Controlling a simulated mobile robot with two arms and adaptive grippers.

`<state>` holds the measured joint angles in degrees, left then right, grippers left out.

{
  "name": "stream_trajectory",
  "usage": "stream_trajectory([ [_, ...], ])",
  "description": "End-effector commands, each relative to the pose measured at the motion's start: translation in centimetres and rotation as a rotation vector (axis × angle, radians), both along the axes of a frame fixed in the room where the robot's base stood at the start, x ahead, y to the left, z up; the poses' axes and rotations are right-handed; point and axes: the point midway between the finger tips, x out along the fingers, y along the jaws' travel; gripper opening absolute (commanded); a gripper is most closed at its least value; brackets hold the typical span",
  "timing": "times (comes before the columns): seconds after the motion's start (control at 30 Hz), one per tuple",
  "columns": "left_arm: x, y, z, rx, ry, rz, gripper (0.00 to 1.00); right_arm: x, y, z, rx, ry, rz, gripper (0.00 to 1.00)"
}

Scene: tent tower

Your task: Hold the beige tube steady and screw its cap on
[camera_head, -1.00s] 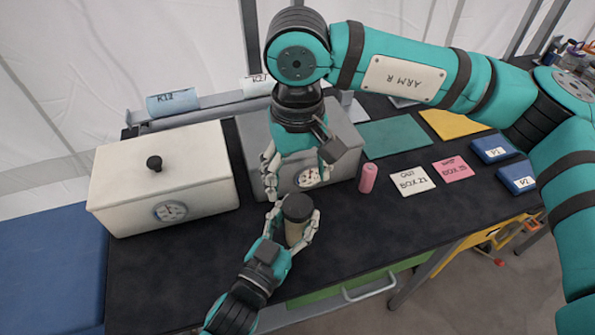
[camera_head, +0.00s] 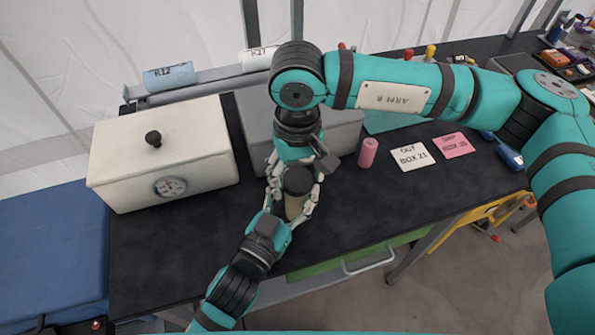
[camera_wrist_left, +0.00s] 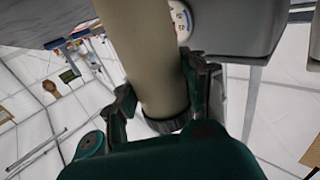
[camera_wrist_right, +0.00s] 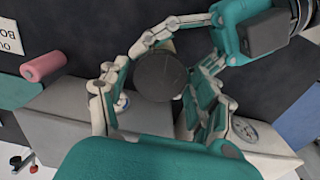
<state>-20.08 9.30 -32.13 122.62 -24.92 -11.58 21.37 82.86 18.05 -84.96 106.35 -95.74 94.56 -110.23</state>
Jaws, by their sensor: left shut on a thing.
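The beige tube (camera_head: 294,207) stands upright above the black table, its dark round cap (camera_head: 299,180) on its top end. I cannot tell how tightly the cap sits. My left gripper (camera_head: 292,216) is shut on the tube's body from the front.
A white lidded box (camera_head: 165,160) with a dial stands left, and a grey box (camera_head: 342,130) close behind the tube. A pink cylinder (camera_head: 368,152) and labelled cards (camera_head: 412,157) are to the right. The table's front edge is near; its front right top is bare.

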Motion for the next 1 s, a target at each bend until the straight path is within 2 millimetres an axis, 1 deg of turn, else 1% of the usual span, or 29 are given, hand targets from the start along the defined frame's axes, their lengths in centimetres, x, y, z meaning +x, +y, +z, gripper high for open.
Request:
stream_trajectory([
  [0.03,0.0,0.0,0.0,0.0,-0.001,0.0,0.0,0.0,0.0,0.0,0.0,0.0,0.0,0.55],
  [0.07,0.0,0.0,0.0,0.0,-0.001,0.0,0.0,0.0,0.0,0.0,0.0,0.0,0.0,0.52],
  [0.37,0.0,0.0,0.0,0.0,-0.001,0.0,0.0,0.0,0.0,0.0,0.0,0.0,0.0,0.12],
  [0.4,0.0,0.0,0.0,0.0,-0.001,0.0,0.0,0.0,0.0,0.0,0.0,0.0,0.0,0.55],
  [0.53,0.0,0.0,0.0,0.0,-0.001,0.0,0.0,0.0,0.0,0.0,0.0,0.0,0.0,0.72],
  [0.57,0.0,0.0,0.0,0.0,-0.001,0.0,0.0,0.0,0.0,0.0,0.0,0.0,0.0,0.74],
  [0.83,0.0,0.0,0.0,0.0,-0.001,0.0,0.0,0.0,0.0,0.1,0.0,-0.001,0.0,0.74],
  [0.93,0.0,0.0,0.0,0.0,0.0,0.0,0.0,0.0,0.0,0.7,0.001,-0.002,0.0,0.74],
  [1.0,0.0,0.0,0.0,0.0,0.0,0.0,0.0,0.0,0.0,1.5,0.0,-0.001,0.0,0.74],
])
